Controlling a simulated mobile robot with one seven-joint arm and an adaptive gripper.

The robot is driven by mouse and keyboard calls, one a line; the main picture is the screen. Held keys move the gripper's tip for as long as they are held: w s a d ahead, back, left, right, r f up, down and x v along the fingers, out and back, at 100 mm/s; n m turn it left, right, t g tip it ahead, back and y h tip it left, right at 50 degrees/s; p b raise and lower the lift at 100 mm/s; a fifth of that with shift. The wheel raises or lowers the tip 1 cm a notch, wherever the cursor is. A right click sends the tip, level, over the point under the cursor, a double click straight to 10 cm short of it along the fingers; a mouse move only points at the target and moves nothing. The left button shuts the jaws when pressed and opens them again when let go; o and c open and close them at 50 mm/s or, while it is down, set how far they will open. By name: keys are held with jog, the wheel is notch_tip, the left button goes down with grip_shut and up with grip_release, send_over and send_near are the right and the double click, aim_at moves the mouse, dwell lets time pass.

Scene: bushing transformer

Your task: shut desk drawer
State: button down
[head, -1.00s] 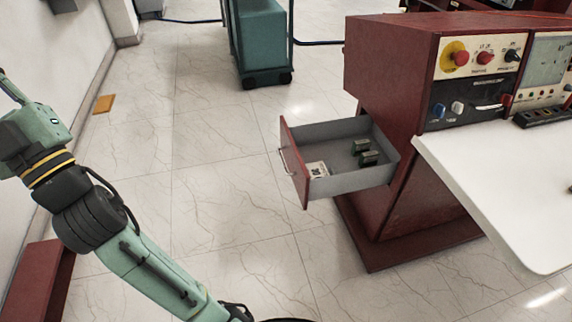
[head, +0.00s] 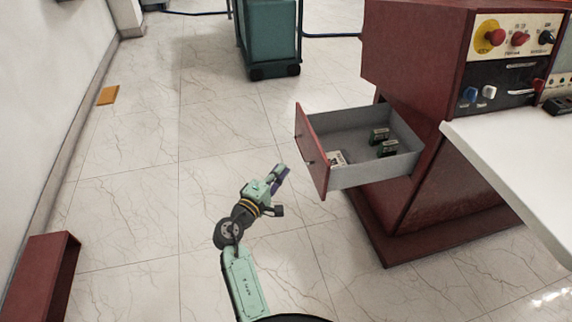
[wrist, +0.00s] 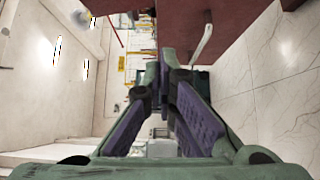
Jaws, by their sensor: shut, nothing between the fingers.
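The desk drawer (head: 312,160) stands pulled out from the left side of the red desk (head: 415,60), its red front facing left. It has grey inner walls and holds two small dark green boxes (head: 381,140) and a white card-like item (head: 337,158). My gripper (head: 282,174) is just left of the drawer front, apart from it in the head view. In the wrist view my gripper (wrist: 167,55) has its purple-padded fingers together with nothing between them. A red panel, likely the drawer front (wrist: 215,25), and a pale handle (wrist: 203,43) show just beyond the fingertips.
A white worktop (head: 520,165) juts out at the right of the desk. A teal cart (head: 268,40) stands at the back. A red box-like piece (head: 38,280) is at the lower left.

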send_near(314, 141)
jog(key=w+a, duration=0.1)
jog(key=w, duration=0.2)
jog(key=shift+w+d+p, duration=0.2)
jog(key=shift+w+d, duration=0.1)
jog(key=shift+d, duration=0.45)
jog(key=shift+w+d+p, duration=0.15)
jog(key=shift+w+d, duration=0.2)
jog(key=shift+d, duration=0.45)
